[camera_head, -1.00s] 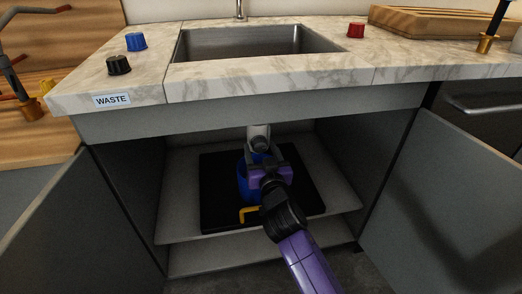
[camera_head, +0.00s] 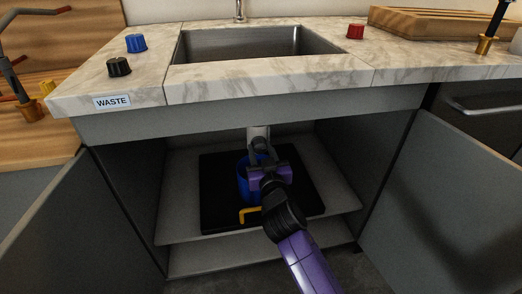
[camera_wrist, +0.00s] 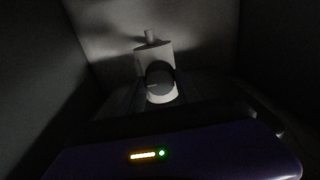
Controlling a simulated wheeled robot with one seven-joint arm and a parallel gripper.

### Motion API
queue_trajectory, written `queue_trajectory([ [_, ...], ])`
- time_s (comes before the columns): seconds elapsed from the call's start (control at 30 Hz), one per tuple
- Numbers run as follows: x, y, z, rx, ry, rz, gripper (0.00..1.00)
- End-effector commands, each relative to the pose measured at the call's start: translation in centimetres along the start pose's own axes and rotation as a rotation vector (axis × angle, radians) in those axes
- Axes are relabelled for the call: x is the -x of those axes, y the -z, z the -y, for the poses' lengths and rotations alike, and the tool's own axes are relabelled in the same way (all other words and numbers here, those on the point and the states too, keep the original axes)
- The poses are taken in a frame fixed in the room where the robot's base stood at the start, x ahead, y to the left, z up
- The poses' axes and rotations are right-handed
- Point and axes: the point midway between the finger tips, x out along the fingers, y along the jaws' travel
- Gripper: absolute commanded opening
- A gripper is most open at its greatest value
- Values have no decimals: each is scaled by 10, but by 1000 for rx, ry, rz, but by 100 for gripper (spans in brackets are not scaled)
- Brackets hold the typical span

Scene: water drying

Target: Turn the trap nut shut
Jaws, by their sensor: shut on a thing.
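The white drain pipe (camera_head: 257,131) hangs under the sink inside the open cabinet, and my gripper (camera_head: 259,151) reaches up to its lower part. The trap nut is hidden behind my gripper in the head view. In the dark wrist view the pale trap (camera_wrist: 154,62) stands ahead, with a round grey nut (camera_wrist: 160,80) on its near face. My gripper is shut on the nut; its fingers are hard to make out in the wrist view.
A blue bucket (camera_head: 243,183) stands on a black mat (camera_head: 218,213) below the trap, partly behind my arm. A yellow bent piece (camera_head: 249,213) is near its foot. The cabinet walls and the open doors (camera_head: 447,205) flank my arm.

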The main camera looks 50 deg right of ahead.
Motion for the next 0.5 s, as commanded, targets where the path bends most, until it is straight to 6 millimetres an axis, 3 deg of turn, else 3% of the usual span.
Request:
queue_trajectory([
  [0.5, 0, 1, 0, 448, 0, 3, 0],
])
